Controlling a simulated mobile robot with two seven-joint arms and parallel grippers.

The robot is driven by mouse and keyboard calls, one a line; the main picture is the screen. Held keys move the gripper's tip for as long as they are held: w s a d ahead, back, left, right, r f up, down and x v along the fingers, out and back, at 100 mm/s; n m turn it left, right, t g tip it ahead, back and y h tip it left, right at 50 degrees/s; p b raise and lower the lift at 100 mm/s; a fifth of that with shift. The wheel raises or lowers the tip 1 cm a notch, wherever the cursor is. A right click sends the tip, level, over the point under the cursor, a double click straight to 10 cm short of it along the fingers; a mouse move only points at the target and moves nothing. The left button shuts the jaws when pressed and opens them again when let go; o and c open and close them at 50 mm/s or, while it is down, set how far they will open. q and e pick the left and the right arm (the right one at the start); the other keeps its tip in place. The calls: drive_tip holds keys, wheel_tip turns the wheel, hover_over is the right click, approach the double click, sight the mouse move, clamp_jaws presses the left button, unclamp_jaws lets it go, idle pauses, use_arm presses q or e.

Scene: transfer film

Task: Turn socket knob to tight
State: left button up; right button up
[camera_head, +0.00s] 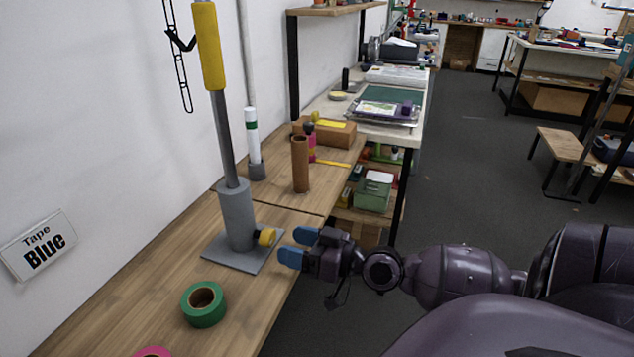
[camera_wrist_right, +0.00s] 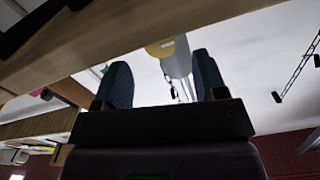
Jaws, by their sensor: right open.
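The socket is a grey cylinder (camera_head: 237,215) on a flat grey base plate (camera_head: 217,252), standing on the wooden table. A yellow knob (camera_head: 266,237) sticks out of its right side. A grey pole with a yellow upper section (camera_head: 209,45) rises from the socket. My right gripper (camera_head: 298,247), with blue fingertips, is open and empty just to the right of the knob, apart from it. In the right wrist view the yellow knob (camera_wrist_right: 160,48) shows beyond and between the open fingers (camera_wrist_right: 162,82). My left gripper is not in view.
A green tape roll (camera_head: 204,305) lies on the table in front of the base plate. A brown cardboard tube (camera_head: 300,164) and a white pole with a green band (camera_head: 252,140) stand behind. The table's right edge runs below my right gripper.

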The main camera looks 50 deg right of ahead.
drive_tip(key=shift+b+v, duration=0.5)
drive_tip(key=shift+v, duration=2.15)
drive_tip(key=s+f+n+g+h+p, duration=0.1)
drive_tip(key=s+f+g+h, duration=0.15)
drive_tip(key=f, duration=0.55)
drive_tip(key=s+f+n+g+h, duration=0.2)
drive_tip(key=s+f, duration=0.1)
drive_tip(key=f, duration=0.5)
drive_tip(key=s+a+f+m+g+h+p, duration=0.1)
drive_tip(key=s+a+f+m, duration=0.3)
drive_tip(key=a, duration=0.5)
drive_tip(key=shift+s+f+h+p, duration=0.35)
drive_tip(key=shift+f+h+p, duration=0.25)
drive_tip(key=shift+h, duration=0.05)
